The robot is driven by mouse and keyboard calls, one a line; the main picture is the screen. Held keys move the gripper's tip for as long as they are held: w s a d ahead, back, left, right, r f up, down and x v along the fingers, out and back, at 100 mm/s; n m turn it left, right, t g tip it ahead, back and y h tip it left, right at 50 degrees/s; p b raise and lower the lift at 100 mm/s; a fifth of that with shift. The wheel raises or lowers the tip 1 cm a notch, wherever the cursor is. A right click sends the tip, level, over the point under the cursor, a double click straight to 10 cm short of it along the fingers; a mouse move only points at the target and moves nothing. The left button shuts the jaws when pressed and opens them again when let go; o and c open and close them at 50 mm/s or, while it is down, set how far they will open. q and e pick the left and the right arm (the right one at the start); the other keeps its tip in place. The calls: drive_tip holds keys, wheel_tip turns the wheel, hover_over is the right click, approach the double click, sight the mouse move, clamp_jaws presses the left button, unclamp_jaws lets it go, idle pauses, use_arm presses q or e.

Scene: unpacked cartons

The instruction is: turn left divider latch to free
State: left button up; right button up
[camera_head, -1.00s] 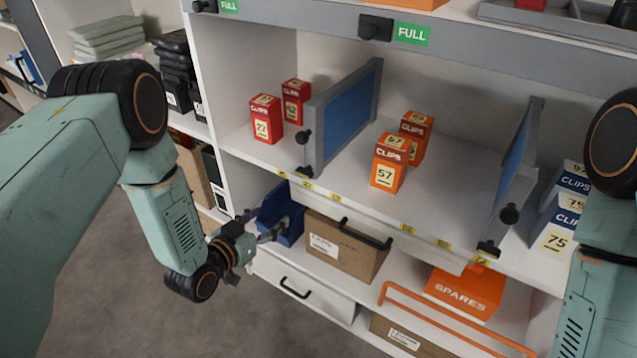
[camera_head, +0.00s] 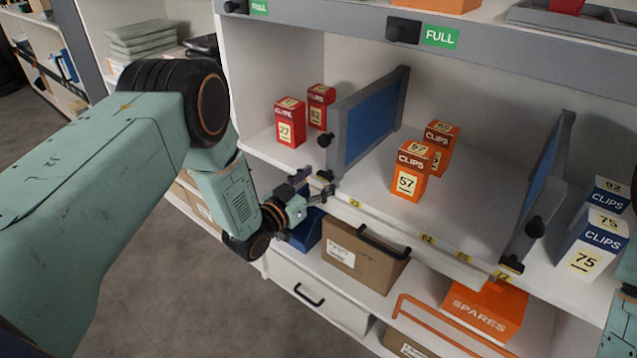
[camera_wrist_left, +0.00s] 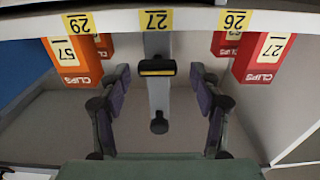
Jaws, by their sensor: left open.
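The left divider (camera_head: 366,118) is a grey-framed blue panel standing on the shelf, with a round black knob (camera_head: 324,140) on its front edge. The dark left divider latch (camera_head: 325,176) is low at its front foot, partly hidden by my gripper. In the left wrist view the latch (camera_wrist_left: 157,68) is a black bar with a yellow stripe, lying crosswise over the grey divider below the 27 label. My left gripper (camera_head: 318,182) is open at the shelf's front edge. In the wrist view its two fingers (camera_wrist_left: 160,80) stand apart on either side of the latch, with no visible contact.
Red clip boxes (camera_head: 290,122) stand left of the divider, orange ones (camera_head: 411,172) right of it. A second divider (camera_head: 543,190) and blue-white boxes (camera_head: 592,245) are further right. A blue bin (camera_head: 306,230) and a carton (camera_head: 362,254) sit below.

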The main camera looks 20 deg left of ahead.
use_arm(q)
drive_tip(key=shift+d+r, duration=0.1)
drive_tip(key=shift+d, duration=0.1)
drive_tip(key=c, duration=1.1)
